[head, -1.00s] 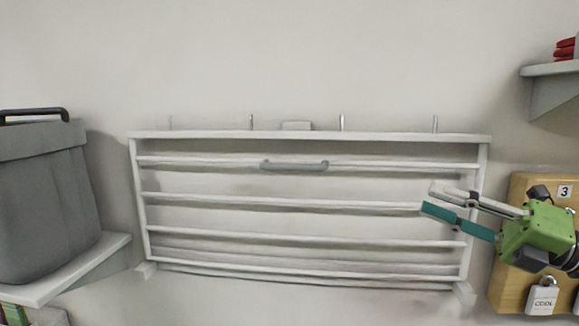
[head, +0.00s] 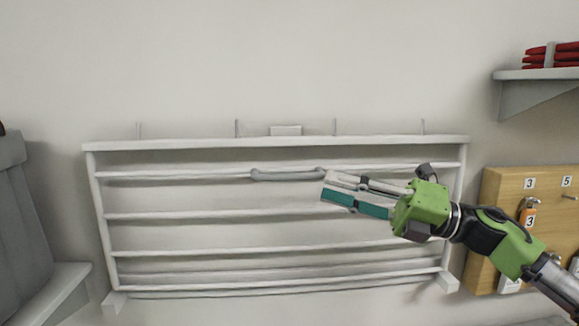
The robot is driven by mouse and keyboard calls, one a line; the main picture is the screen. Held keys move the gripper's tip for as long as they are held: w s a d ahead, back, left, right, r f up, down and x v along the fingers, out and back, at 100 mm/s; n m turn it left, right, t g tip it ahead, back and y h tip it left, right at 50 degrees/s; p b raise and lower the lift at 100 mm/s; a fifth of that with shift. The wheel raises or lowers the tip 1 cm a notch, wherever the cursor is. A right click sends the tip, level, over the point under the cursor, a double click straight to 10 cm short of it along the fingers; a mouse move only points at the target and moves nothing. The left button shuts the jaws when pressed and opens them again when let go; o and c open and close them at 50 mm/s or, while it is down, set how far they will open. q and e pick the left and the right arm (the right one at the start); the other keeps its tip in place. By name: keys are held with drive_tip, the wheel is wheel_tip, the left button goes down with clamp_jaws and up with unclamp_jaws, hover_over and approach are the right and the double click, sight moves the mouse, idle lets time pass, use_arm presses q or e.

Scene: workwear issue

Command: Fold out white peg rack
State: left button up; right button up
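The white peg rack (head: 275,142) is on the wall in the middle of the head view, a frame with several horizontal bars, upright and flat against the wall. A grey handle (head: 288,175) sits on its upper bar, near the middle. My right gripper (head: 324,187) reaches in from the right, in front of the rack. Its fingertips, one pale and one teal, are just right of and slightly below the handle's right end, with a narrow gap between them. Nothing shows between the fingers. I cannot tell its distance from the rack in depth. My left gripper is out of view.
A wooden board (head: 495,220) with numbered hooks and padlocks hangs at the right, behind my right arm. A grey shelf (head: 530,75) with red folded items is above it. The wall above the rack is clear.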

sight(289, 177)
drive_tip(key=p+x, duration=0.2)
drive_tip(key=x, duration=0.5)
drive_tip(key=shift+w+a+r+p, duration=0.1)
drive_tip(key=shift+a+p, duration=0.2)
drive_tip(key=shift+p, duration=0.05)
drive_tip(key=shift+w+a, duration=0.2)
drive_tip(key=shift+a, duration=0.35)
use_arm(q)
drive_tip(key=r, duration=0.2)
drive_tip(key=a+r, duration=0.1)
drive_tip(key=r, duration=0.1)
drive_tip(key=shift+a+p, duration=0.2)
drive_tip(key=shift+p, duration=0.1)
use_arm(e)
drive_tip(key=shift+a, duration=0.1)
drive_tip(key=shift+w, duration=0.1)
drive_tip(key=c, duration=0.5)
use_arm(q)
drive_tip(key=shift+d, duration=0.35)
use_arm(e)
clamp_jaws()
